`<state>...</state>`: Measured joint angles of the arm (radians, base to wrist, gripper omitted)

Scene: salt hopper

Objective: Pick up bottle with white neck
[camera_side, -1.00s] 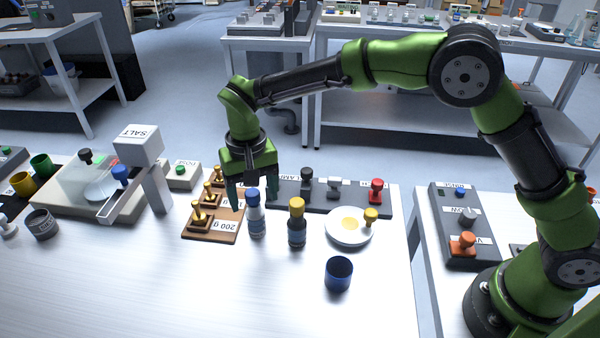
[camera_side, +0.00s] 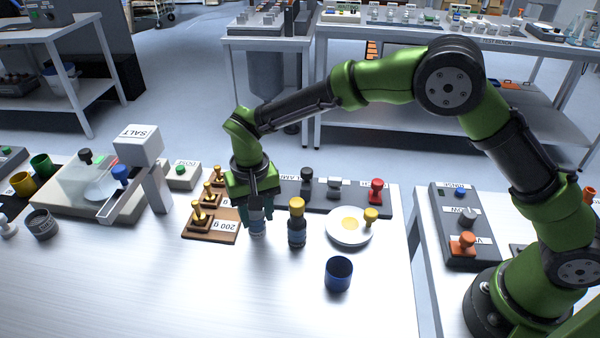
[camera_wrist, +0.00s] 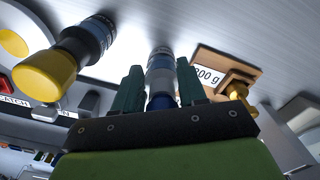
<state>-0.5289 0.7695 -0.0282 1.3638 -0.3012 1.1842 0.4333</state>
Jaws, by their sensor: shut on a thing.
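The bottle with the white neck (camera_side: 257,228) stands upright on the table; its blue cap and neck are mostly hidden by my gripper in the side view. My gripper (camera_side: 259,212) is around its upper part, shut on it. In the wrist view, the bottle (camera_wrist: 161,72) sits between the two green fingers of my gripper (camera_wrist: 160,88), with its blue cap close to the palm. A second bottle, dark with a yellow cap (camera_side: 297,228), stands just to the right. It also shows at the upper left in the wrist view (camera_wrist: 84,45).
A wooden tray with brass weights (camera_side: 225,238) lies just left of the bottle. A white dish (camera_side: 335,238) with yellow contents and a blue cup (camera_side: 339,274) are to the right. A dark panel with knobs (camera_side: 340,203) is behind.

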